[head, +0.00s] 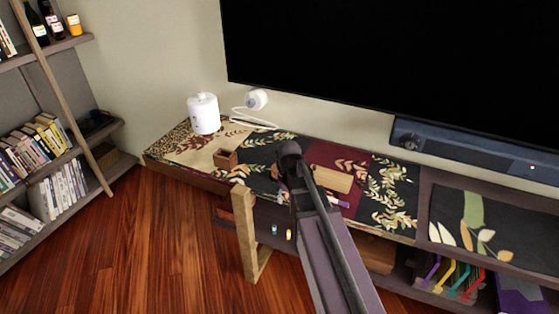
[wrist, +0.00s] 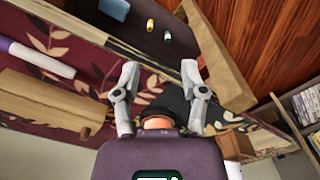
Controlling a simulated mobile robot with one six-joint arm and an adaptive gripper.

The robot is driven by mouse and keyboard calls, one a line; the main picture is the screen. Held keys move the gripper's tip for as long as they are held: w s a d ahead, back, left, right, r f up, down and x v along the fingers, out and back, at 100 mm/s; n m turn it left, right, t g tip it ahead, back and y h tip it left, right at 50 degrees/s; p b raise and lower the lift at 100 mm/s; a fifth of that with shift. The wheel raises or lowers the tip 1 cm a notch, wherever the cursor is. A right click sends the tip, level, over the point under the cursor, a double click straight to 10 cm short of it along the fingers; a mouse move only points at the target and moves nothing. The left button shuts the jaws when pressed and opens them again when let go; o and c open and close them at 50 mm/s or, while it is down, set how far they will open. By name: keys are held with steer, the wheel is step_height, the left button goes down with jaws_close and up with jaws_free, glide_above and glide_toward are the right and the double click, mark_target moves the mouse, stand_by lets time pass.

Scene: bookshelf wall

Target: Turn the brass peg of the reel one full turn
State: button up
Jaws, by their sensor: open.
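My gripper (wrist: 160,70) is open, with its two grey fingers apart and nothing clearly held between them. In the head view, my gripper (head: 284,192) is over the front part of the patterned cabinet top, partly hidden by my arm. A copper-orange round piece (wrist: 157,123) shows between the finger bases in the wrist view, with a dark rounded shape (wrist: 176,101) beside it. The gripper body hides part of both. I cannot tell whether these are the brass peg and the reel; neither can be made out clearly in the head view.
A wooden post (head: 245,225) rises at the cabinet's front. A small wooden box (head: 225,160), a wooden block (head: 332,180) and a white canister (head: 204,114) stand on the cabinet top (head: 400,222). A purple-and-white cylinder (wrist: 37,59) lies near the block. Open floor is at left.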

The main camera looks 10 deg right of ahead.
steer(key=s, duration=1)
steer(key=shift+s+a, duration=0.3)
steer(key=shift+s, duration=0.1)
